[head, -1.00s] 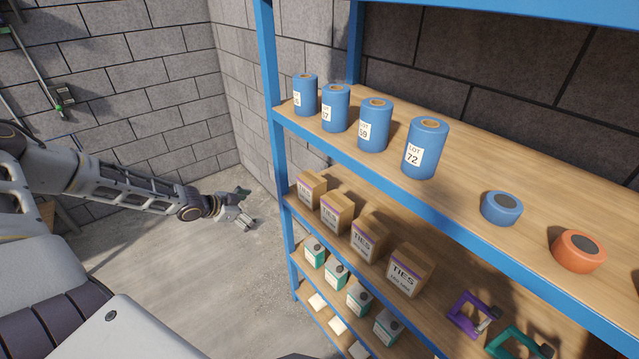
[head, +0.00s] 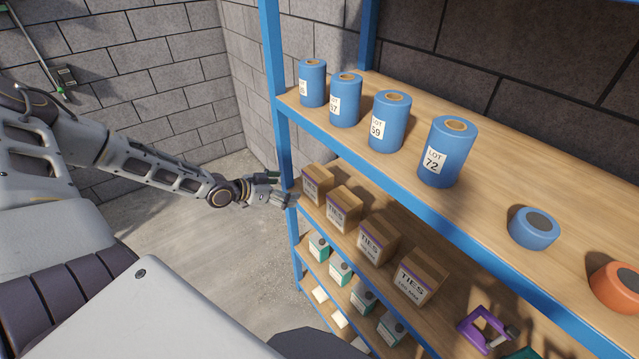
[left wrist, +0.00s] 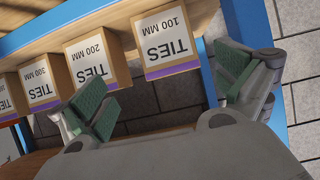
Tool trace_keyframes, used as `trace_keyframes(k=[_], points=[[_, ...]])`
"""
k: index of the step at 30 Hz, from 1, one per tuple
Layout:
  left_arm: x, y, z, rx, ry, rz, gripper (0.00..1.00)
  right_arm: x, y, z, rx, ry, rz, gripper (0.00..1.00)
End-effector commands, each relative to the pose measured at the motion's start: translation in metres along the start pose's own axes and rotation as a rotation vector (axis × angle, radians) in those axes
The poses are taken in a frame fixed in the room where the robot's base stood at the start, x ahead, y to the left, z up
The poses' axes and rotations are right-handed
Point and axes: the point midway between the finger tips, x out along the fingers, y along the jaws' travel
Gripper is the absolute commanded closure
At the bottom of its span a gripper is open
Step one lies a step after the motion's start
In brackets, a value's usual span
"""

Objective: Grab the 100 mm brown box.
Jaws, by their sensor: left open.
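The 100 mm brown box (head: 317,184) is the leftmost in a row of brown TIES boxes on the middle shelf, beside the blue post. In the left wrist view, the box (left wrist: 168,40) shows upside down with its "TIES 100 MM" label and purple stripe. My left gripper (head: 284,187) is beside the post at about the box's level. In the left wrist view, my left gripper (left wrist: 165,82) is open and empty, with its green-padded fingers spread wide. The box appears ahead between them, apart from both. My right gripper is not in view.
The 200 mm box (left wrist: 92,58) stands close beside the 100 mm box. The blue post (head: 275,115) is on the other side. Blue cylinders (head: 389,122) stand on the shelf above, small cartons (head: 341,272) below. Open floor (head: 170,245) lies left of the shelf.

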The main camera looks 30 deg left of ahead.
Motion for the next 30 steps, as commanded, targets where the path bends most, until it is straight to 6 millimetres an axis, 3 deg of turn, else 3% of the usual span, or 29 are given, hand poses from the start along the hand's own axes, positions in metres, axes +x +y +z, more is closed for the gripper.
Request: trace_keyframes(k=[11,30], points=[[-0.001,-0.007,-0.019,-0.028,0.088,-0.031,0.0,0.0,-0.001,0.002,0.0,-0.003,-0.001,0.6],[0.002,-0.007,-0.019,-0.023,0.089,-0.029,0.0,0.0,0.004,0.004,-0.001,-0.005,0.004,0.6]])
